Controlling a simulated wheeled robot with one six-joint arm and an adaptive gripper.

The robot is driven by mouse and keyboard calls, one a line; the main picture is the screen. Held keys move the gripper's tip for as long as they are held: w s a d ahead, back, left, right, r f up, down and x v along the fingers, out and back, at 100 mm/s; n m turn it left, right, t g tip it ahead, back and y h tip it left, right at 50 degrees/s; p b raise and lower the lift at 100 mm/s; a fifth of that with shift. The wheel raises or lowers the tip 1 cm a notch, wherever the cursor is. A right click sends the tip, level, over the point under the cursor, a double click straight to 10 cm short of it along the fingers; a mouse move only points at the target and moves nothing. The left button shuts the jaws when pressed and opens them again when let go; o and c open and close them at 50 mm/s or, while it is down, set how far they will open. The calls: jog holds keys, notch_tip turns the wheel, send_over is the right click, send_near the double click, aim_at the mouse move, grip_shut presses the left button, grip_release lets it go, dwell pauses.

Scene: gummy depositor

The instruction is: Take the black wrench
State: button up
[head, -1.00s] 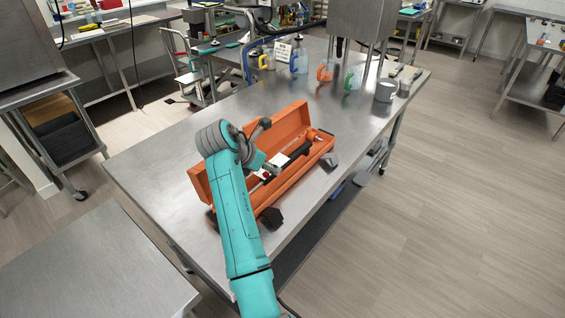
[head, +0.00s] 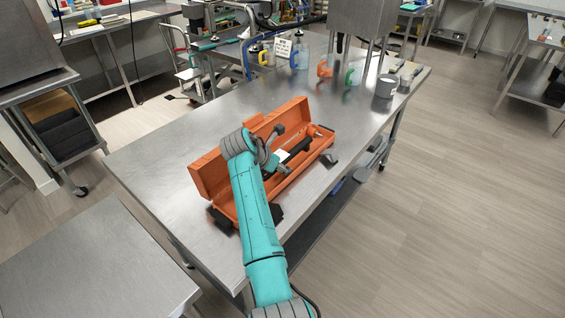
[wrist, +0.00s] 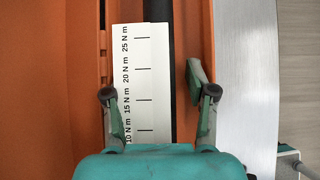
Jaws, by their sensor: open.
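The black wrench (head: 301,147) lies inside the open orange case (head: 207,176) on the steel table. In the wrist view it shows as a dark bar (wrist: 181,60) running up the picture, beside a white scale label (wrist: 137,75) marked in N m. My gripper (wrist: 158,93) is open above the case, with one finger to the left of the label and the other to the right of the dark bar. Nothing is held. In the head view my arm hides part of the case and the near part of the wrench; the fingertips are hard to make out.
Jugs with coloured handles (head: 299,60) and a grey pot (head: 387,86) stand at the table's far end. The table's left part is clear.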

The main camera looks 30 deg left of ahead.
jog(key=shift+f, duration=0.2)
jog(key=shift+s+d, duration=0.1)
grip_shut()
jog(key=shift+r, duration=0.15)
jog(key=shift+r, duration=1.2)
jog(key=shift+r, duration=2.5)
